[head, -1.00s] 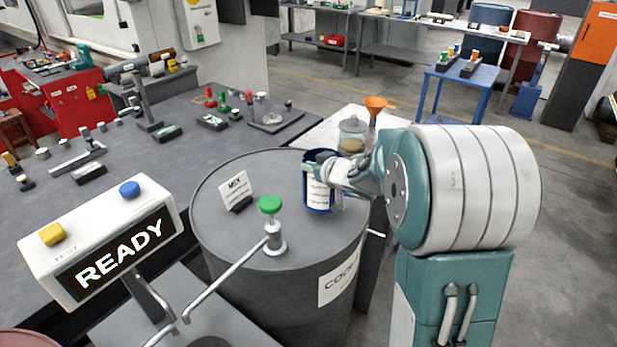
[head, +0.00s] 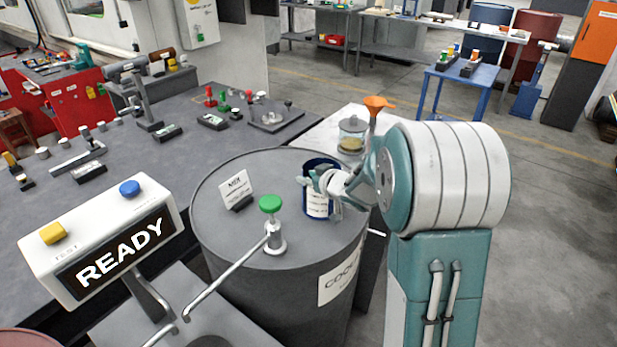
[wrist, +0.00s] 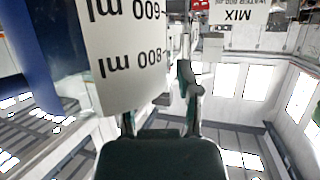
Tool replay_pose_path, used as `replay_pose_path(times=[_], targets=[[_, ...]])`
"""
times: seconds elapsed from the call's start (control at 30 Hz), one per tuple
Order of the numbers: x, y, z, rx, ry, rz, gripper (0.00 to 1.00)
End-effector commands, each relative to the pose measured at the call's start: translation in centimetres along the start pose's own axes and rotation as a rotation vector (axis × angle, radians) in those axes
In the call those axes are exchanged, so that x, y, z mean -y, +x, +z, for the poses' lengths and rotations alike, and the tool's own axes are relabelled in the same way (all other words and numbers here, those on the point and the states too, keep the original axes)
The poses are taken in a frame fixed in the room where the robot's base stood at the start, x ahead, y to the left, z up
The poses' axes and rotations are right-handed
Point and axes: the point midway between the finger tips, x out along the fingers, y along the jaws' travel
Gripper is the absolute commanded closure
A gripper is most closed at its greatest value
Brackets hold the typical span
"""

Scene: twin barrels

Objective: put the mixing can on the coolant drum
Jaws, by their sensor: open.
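The mixing can (head: 318,206) is dark blue with a white label. It stands upright on the grey top of the coolant drum (head: 265,172), toward the right side. My gripper (head: 326,183) is open at the can's upper right side, with its fingers partly overlapping the can. In the wrist view the can's label (wrist: 130,60), with upside-down millilitre marks, fills the upper left close to my open gripper (wrist: 160,85). One finger shows clear to the right of the label. Whether the fingers touch the can cannot be told.
A MIX sign (head: 237,188) stands on the drum left of the can. A green-knobbed post (head: 271,225) stands at the drum's front edge. A READY display box (head: 105,240) is at front left. A glass jar (head: 352,135) and orange funnel (head: 376,103) are behind my arm.

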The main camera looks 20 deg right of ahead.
Motion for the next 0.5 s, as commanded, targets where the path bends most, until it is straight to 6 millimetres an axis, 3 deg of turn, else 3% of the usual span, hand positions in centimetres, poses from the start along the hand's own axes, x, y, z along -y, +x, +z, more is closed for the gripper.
replay_pose_path(times=[0.23, 0.5], targets=[[0.0, -0.8, -0.2, -0.001, 0.001, 0.001, 0.57], [-0.1, -6.0, -0.3, -0.003, -0.001, 0.004, 0.57]])
